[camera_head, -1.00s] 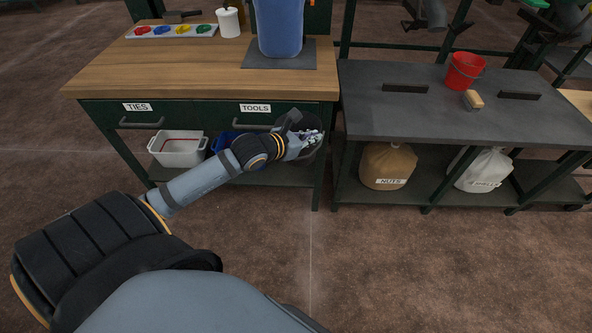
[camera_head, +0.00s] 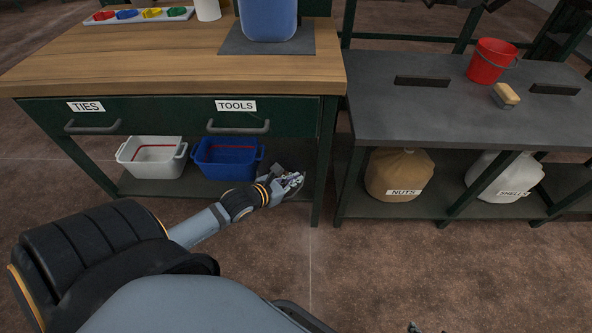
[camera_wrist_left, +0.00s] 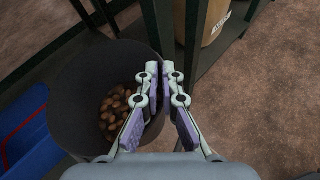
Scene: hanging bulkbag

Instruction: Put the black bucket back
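The black bucket (camera_wrist_left: 110,65) shows in the left wrist view, open side up, with brown nuts (camera_wrist_left: 113,112) inside. My left gripper (camera_wrist_left: 160,68) is at its right rim, fingertips close together with the rim wall between them. In the head view my left gripper (camera_head: 293,182) is low at the right end of the workbench's lower shelf (camera_head: 210,187), right of the blue bin (camera_head: 228,160). There the bucket is hard to make out in the shadow behind the gripper. Only a small dark tip, perhaps of my right gripper (camera_head: 415,327), shows at the bottom edge.
A white bin (camera_head: 152,158) stands left of the blue bin. The bench leg (camera_head: 326,165) is close to the right of my left gripper. Beyond it are a nuts bag (camera_head: 397,172) and a shells bag (camera_head: 508,180). A red bucket (camera_head: 490,62) stands on the grey table.

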